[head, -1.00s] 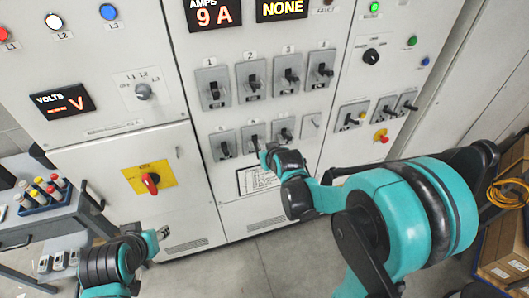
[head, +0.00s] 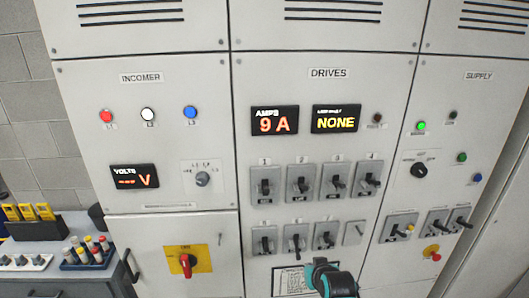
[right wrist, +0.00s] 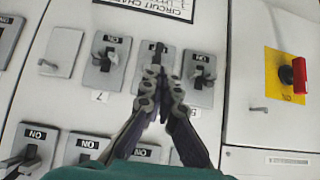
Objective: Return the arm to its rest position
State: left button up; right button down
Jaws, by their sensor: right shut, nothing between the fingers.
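My right gripper (right wrist: 160,78) is shut and empty in the right wrist view. Its fingertips are in front of the lower-row drive switch (right wrist: 160,48) between those labelled 7 and 5, partly covering it. I cannot tell whether they touch its lever. In the head view this switch (head: 297,240) is the second in the lower row, and part of my right arm (head: 330,280) shows below it at the bottom edge. The fingers are hard to make out there. My left gripper is not in the head view.
The drives panel (head: 325,75) has two rows of switches and lit displays reading 9 A and NONE. The incomer panel has a red handle on yellow (head: 187,262). The supply panel has a red knob (head: 432,252). A grey bench (head: 75,278) stands at lower left.

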jog(key=s+f+g+b, duration=0.1)
jog(key=s+f+b, duration=0.3)
jog(key=s, duration=0.6)
jog(key=s+f+g+b, duration=0.1)
jog(key=s+f+b, duration=0.3)
jog(key=s+b, duration=0.4)
jog(key=s, duration=0.2)
jog(key=shift+s+d, duration=0.2)
jog(key=shift+s, duration=0.1)
